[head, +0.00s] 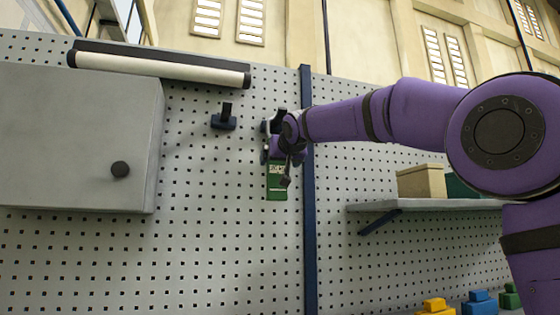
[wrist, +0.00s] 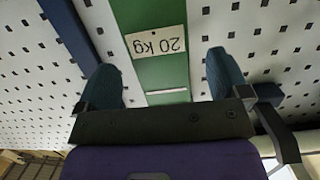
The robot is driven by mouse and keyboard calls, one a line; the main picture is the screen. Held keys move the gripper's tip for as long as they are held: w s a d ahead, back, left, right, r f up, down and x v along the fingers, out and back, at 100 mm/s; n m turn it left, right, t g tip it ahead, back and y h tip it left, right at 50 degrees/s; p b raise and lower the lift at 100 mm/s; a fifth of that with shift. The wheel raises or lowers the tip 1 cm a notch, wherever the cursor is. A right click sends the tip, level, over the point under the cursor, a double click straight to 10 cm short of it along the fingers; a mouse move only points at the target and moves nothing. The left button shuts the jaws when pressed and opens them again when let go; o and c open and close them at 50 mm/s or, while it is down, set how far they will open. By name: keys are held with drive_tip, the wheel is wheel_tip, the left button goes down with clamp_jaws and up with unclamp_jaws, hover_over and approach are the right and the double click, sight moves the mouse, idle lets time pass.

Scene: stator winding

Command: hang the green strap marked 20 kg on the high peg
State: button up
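The green strap (head: 277,192) hangs flat against the pegboard, below my gripper in the head view. In the wrist view the strap (wrist: 152,75) runs between my fingers, with its white "20 kg" label (wrist: 156,43) upside down. My gripper (wrist: 162,78) has its two dark blue fingers spread, with a visible gap on each side of the strap. In the head view my gripper (head: 274,140) covers the strap's upper end, so what holds it up is hidden. A dark peg (head: 224,119) stands empty to the left of my gripper.
A grey cabinet (head: 75,140) and a tube lamp (head: 160,65) are on the left of the pegboard. A blue upright (head: 309,220) runs just right of the strap. A shelf (head: 425,205) carries a tan box (head: 421,182). Coloured weights (head: 480,302) stand low at right.

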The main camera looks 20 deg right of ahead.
drive_tip(key=shift+f, duration=0.1)
drive_tip(key=v, duration=1)
drive_tip(key=shift+s, duration=0.35)
drive_tip(key=s+d+f+g, duration=0.2)
drive_tip(key=s+f+g, duration=0.1)
drive_tip(key=s+f, duration=0.8)
drive_tip(key=s+d+f+g, duration=0.2)
drive_tip(key=s+f+g, duration=0.2)
drive_tip(key=s+f, duration=0.7)
drive_tip(key=s+d+f+g, duration=0.3)
drive_tip(key=s+f, duration=0.8)
drive_tip(key=f, duration=0.9)
